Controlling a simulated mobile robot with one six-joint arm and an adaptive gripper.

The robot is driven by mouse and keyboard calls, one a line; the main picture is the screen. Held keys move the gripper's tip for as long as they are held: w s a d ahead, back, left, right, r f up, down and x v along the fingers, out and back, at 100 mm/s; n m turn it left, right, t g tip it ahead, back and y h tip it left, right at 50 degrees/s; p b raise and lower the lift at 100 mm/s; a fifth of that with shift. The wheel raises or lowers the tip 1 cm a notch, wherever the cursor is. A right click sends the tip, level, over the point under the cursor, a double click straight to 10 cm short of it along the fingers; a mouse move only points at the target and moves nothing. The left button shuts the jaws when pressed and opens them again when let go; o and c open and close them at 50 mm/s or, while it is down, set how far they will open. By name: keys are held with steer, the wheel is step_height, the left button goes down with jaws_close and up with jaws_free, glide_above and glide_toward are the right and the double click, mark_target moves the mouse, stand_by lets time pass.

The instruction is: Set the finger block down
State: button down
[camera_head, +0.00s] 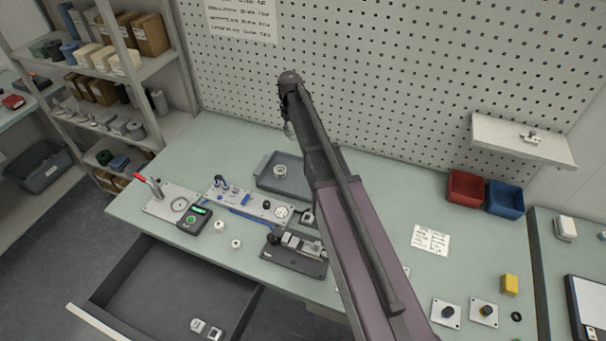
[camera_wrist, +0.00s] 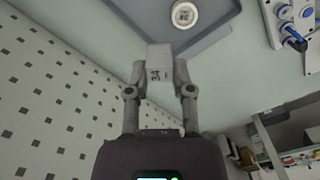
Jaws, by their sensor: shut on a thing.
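My gripper (camera_wrist: 159,72) is shut on the finger block (camera_wrist: 158,58), a small light grey block with dark markings on its face. The block sits between both fingertips in the wrist view. It appears held in the air, with the bench surface and a grey tray beyond it. In the head view my arm crosses the middle of the bench, and the gripper and block are mostly hidden or too small to make out. The grey tray (camera_head: 267,184) lies at the back of the bench, with a white round part in it; the tray also shows in the wrist view (camera_wrist: 215,37).
Left of my arm are a blue-and-white fixture plate (camera_head: 250,203), a green-screen device (camera_head: 194,219) and a dark fixture (camera_head: 290,260). An open drawer (camera_head: 170,290) juts out in front. Red (camera_head: 466,188) and blue bins (camera_head: 505,200) stand at right. A pegboard (camera_head: 400,70) rises behind.

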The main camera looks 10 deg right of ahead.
steer(key=shift+w+d, duration=0.2)
steer(key=shift+d, duration=0.2)
steer(key=shift+s, duration=0.1)
steer(key=shift+s+d+f, duration=0.1)
steer(key=shift+s+f, duration=0.05)
steer(key=shift+f, duration=0.05)
steer(key=s+d+f+n+b, duration=0.1)
steer(key=s+f+n+b, duration=0.1)
steer(key=s+f+b, duration=0.2)
steer(key=s+d+f+n+b, duration=0.1)
steer(key=s+f+n+b, duration=0.2)
steer(key=s, duration=0.3)
steer(key=s+d+f+n+b, duration=0.1)
steer(key=s+f+n+b, duration=0.1)
steer(key=s+f+b, duration=0.3)
steer(key=shift+d, duration=0.15)
steer(key=shift+s+d+f+n+b, duration=0.1)
steer(key=shift+s+f+n+b, duration=0.05)
steer(key=shift+s+n+b, duration=0.2)
steer(key=shift+w, duration=0.15)
steer(key=b, duration=0.1)
glide_above(300, 173)
steer(key=shift+f, duration=0.65)
